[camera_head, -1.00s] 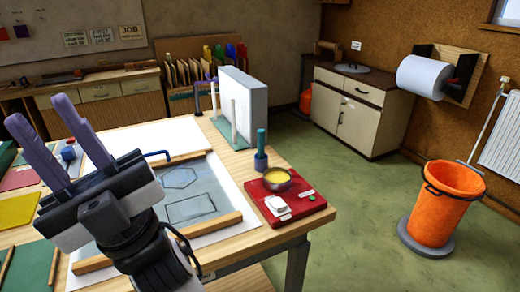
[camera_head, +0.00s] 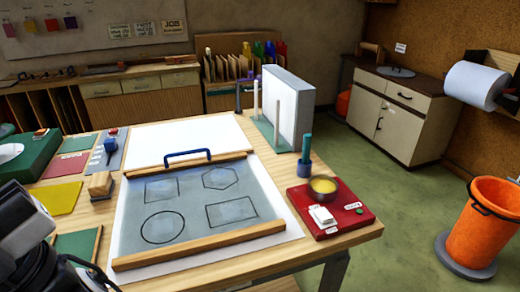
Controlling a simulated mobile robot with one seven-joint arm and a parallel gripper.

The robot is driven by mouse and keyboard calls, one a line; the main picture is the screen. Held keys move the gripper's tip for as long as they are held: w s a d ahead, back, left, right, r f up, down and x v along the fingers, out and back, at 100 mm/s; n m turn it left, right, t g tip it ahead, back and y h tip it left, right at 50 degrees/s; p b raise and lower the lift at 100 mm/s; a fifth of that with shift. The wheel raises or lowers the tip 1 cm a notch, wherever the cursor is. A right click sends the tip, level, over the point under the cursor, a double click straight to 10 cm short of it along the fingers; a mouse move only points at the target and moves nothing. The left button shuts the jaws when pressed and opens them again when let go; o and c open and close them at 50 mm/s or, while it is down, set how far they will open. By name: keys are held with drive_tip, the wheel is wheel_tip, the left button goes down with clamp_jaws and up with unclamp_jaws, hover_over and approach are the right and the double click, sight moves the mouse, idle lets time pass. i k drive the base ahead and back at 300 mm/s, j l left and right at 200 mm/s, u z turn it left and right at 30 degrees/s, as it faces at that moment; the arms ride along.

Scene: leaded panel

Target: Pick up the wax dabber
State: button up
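A teal-handled tool (camera_head: 306,148), which looks like the wax dabber, stands upright in a small blue holder (camera_head: 304,169) at the right side of the workbench. Its lower end is hidden inside the holder. A metal pot of yellow wax (camera_head: 323,189) sits just in front of it on a red base (camera_head: 334,213). Part of my dark wrist and gripper body (camera_head: 24,222) shows at the lower left edge, far from the tool. My fingers are outside the picture, so their opening is hidden.
A glass panel board (camera_head: 190,185) with drawn shapes, wooden bars and a blue handle fills the middle of the bench (camera_head: 372,232). A grey upright block (camera_head: 290,108) and thin posts stand behind the tool. An orange bin (camera_head: 484,222) stands on the floor at right.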

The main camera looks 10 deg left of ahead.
sight(307, 138)
drive_tip(key=i+l+u, duration=0.1)
drive_tip(key=l+u, duration=1)
drive_tip(key=l, duration=1.25)
drive_tip(key=k+l, duration=0.15)
drive_tip(key=l, duration=0.85)
drive_tip(key=k+l+u, duration=0.1)
drive_tip(key=l, duration=0.4)
drive_tip(key=i+j, duration=0.15)
drive_tip(key=i, duration=0.3)
drive_tip(key=i+j, duration=0.1)
drive_tip(key=i, duration=0.4)
